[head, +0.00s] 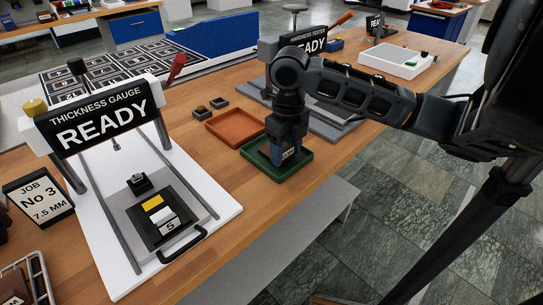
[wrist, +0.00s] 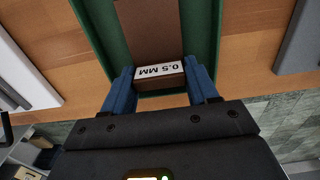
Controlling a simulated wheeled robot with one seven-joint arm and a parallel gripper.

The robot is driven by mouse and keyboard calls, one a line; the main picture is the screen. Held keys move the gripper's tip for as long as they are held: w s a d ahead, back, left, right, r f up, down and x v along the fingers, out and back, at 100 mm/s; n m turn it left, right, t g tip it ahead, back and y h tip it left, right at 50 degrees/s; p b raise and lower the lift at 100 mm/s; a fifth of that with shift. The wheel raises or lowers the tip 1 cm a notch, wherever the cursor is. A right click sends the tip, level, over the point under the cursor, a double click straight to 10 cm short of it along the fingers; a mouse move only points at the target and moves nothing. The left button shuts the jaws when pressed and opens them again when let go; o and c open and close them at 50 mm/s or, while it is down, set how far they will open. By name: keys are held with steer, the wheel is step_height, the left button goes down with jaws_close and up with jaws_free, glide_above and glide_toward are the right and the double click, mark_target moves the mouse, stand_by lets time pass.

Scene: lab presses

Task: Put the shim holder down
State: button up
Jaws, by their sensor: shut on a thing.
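My gripper (head: 288,148) reaches down over a green tray (head: 298,171) on the wooden table. In the wrist view its blue fingers (wrist: 160,88) are shut on a brown block with a white label reading 0.5 MM, the shim holder (wrist: 172,72). The holder lies between the fingers, over the green tray (wrist: 205,25). In the head view the holder is mostly hidden by the fingers; a bit of its label shows. I cannot tell whether the holder touches the tray floor.
An orange tray (head: 236,127) lies just left of the green one. The thickness gauge (head: 100,112), reading READY, stands at the left with a block on its plate. The hardness tester (head: 309,44) stands behind my gripper. The table's front edge is close to the green tray.

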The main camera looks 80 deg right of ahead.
mark_target(286, 148)
stand_by(0.3)
steer(key=shift+f, duration=0.3)
steer(key=o, duration=1)
steer(key=shift+r, duration=0.1)
steer(key=shift+o, duration=0.2)
step_height(286, 148, up, 12)
steer(key=shift+r, duration=0.2)
